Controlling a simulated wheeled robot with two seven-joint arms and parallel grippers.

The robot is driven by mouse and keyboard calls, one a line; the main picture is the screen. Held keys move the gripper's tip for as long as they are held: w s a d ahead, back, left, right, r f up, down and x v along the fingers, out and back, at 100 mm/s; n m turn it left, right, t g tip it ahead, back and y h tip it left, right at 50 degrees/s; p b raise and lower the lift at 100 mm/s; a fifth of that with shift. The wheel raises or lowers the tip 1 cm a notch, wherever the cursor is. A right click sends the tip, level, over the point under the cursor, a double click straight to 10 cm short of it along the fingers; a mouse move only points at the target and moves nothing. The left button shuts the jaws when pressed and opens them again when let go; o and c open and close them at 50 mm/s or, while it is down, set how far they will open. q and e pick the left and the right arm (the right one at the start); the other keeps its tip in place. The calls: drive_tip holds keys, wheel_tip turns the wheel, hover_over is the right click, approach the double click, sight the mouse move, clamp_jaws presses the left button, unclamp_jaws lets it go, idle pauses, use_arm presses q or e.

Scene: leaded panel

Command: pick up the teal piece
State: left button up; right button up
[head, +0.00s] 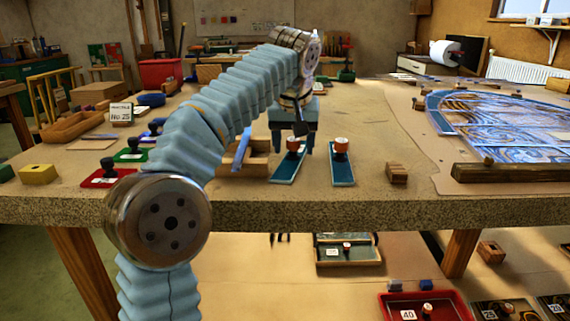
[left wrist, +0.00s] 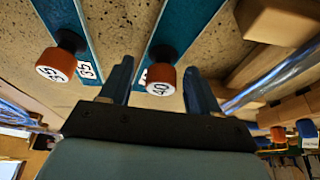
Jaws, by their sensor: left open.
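Two narrow teal strips lie side by side on the bench, each with an orange-topped knob; I cannot tell which one the task names. The left strip (head: 284,170) is under my left gripper (head: 292,148), which points down, open, with its fingers on either side of the knob (head: 293,144). The right strip (head: 342,172) lies apart from it. In the left wrist view the knob marked 40 (left wrist: 161,80) shows between the open fingers, with its strip (left wrist: 187,22) behind; the other strip (left wrist: 64,18) is to the left. Finger contact with the knob cannot be made out.
A wooden block holder (head: 257,163) with a blue stick stands just left of the gripper. A small wooden block (head: 397,172) lies to the right. The leaded panel (head: 500,120) lies farther right. Red (head: 105,177) and green trays are at left.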

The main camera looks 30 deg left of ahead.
sight(294, 139)
use_arm(q)
drive_tip(key=shift+s, duration=0.1)
clamp_jaws()
idle(0.3)
drive_tip(key=shift+r, duration=0.15)
drive_tip(key=shift+r+p, duration=0.3)
drive_tip(key=shift+p, duration=0.05)
wheel_tip(294, 139, up, 3)
drive_tip(key=shift+f+p, duration=0.2)
drive_tip(key=shift+p, duration=0.5)
drive_tip(key=s+d+r, duration=0.8)
drive_tip(key=s+r, duration=0.1)
drive_tip(key=s, duration=0.2)
drive_tip(key=shift+s+r, duration=0.15)
drive_tip(key=shift+r, duration=0.15)
